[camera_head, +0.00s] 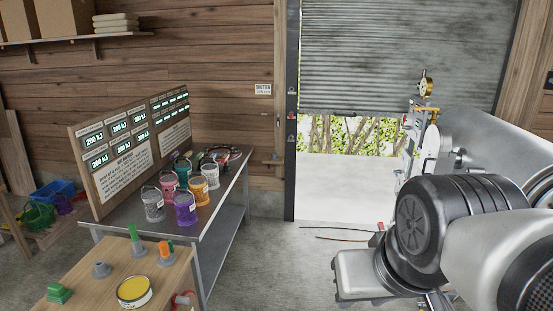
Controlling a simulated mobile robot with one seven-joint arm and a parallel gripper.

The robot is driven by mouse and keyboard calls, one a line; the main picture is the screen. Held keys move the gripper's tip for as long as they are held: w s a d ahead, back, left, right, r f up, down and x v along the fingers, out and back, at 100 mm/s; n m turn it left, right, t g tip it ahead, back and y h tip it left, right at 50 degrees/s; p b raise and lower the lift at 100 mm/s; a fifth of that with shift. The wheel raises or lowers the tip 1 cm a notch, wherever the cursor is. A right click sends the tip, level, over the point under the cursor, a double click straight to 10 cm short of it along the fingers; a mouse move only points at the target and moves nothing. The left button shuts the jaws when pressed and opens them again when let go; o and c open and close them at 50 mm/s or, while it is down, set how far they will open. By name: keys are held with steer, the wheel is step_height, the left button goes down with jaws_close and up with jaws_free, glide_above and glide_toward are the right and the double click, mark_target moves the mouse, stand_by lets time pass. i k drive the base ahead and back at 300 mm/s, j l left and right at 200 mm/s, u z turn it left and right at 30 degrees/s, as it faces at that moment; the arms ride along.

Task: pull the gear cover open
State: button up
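I cannot pick out the gear cover for certain. A machine with a pale metal frame (411,150) and a large grey metal body (490,140) stands at the right, and my arm hides much of its lower part. A brass gauge (426,84) tops the frame, and a white disc (431,143) sits beside it. My arm's black joint and grey links fill the lower right. I cannot make out my gripper's fingers or any contact with the machine.
A metal table (230,185) with paint buckets and a sign board (130,150) stands left of centre. A wooden table (75,298) is in front. Thin cables (340,238) lie on the floor. A shutter (390,55) is partly raised.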

mark_target(433, 161)
steer(key=i+z, duration=0.15)
steer(key=i, duration=0.65)
steer(key=i+j+z, duration=0.15)
steer(key=i, duration=0.65)
steer(key=i+z, duration=0.35)
steer(key=i+j+z, duration=0.15)
steer(key=i+z, duration=0.15)
steer(key=i, duration=0.2)
steer(key=i+j+z, duration=0.2)
steer(key=i+z, duration=0.15)
steer(key=i+j+z, duration=0.1)
steer(key=i+z, duration=0.3)
steer(key=i+j+z, duration=0.15)
steer(key=z, duration=0.25)
steer(key=i+j, duration=0.05)
steer(key=i, duration=0.05)
